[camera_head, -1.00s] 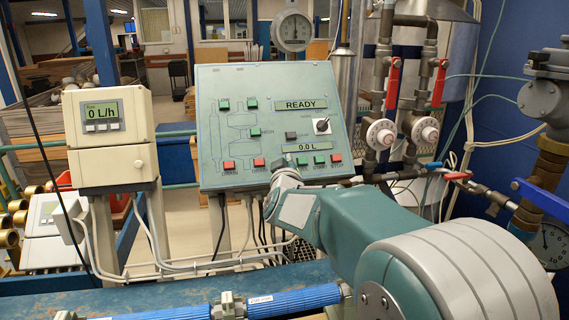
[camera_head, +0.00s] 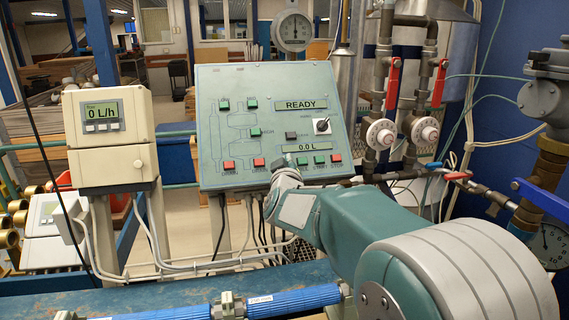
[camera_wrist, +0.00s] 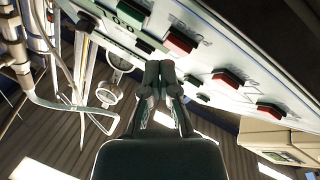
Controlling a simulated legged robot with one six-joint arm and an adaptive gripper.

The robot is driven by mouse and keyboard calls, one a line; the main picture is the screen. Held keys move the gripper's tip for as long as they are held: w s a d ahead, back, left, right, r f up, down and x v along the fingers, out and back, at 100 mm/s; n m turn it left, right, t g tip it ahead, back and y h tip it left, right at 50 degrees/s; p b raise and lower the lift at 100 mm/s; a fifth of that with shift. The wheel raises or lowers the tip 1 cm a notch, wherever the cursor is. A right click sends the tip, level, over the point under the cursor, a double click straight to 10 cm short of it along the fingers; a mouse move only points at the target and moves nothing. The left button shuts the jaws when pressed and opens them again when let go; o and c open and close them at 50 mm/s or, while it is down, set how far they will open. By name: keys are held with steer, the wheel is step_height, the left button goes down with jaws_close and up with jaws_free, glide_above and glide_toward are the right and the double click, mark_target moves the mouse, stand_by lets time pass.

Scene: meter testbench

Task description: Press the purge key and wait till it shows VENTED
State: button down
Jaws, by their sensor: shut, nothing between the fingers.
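The slanted control panel (camera_head: 225,95) stands at the middle in the head view. Its upper display (camera_head: 300,104) reads READY and its lower display (camera_head: 306,148) reads 0.0 L. A dark grey key (camera_head: 291,136) sits between them; green and red keys lie around it.
A meter box (camera_head: 108,135) reading 0 L/h stands left of the panel. Pipes with red lever handles (camera_head: 393,84) and round white dials rise at the right. A round gauge (camera_head: 292,31) stands behind the panel. A blue pipe (camera_head: 292,299) runs along the front.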

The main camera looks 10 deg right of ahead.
stand_by(0.3)
steer(key=shift+w+f, duration=0.2)
steer(key=shift+w, duration=0.05)
steer(key=shift+w+f, duration=0.25)
steer(key=shift+w, duration=0.05)
stand_by(0.8)
steer(key=shift+s+r, duration=0.55)
steer(key=shift+s, duration=0.1)
steer(key=shift+s+r, duration=1.65)
steer(key=shift+s, duration=0.2)
steer(key=shift+r, duration=0.1)
steer(key=shift+s+r, duration=0.65)
steer(key=shift+s, duration=0.2)
